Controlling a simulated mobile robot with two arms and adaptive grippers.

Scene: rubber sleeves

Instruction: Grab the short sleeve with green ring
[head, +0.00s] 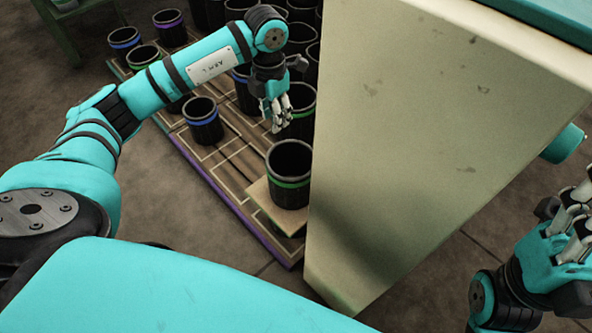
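A black sleeve with a green ring (289,184) stands upright on a small light wooden board at the near end of the pallet, close to the pale panel. Another green-ringed sleeve (303,112) stands behind my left gripper, partly hidden by the panel. A third green-ringed sleeve (143,58) stands at the far left. Which is short is hard to judge. My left gripper (278,122) points down above and behind the nearest green-ringed sleeve, apart from it, with no sleeve visibly held. My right gripper (570,222) is at the right edge, partly cut off, beyond the panel.
A large pale panel (420,140) stands right of the pallet and hides part of it. A blue-ringed sleeve (203,123) stands left of my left gripper. More blue- and purple-ringed sleeves and tall black ones crowd the back. Bare floor (190,225) lies left of the pallet.

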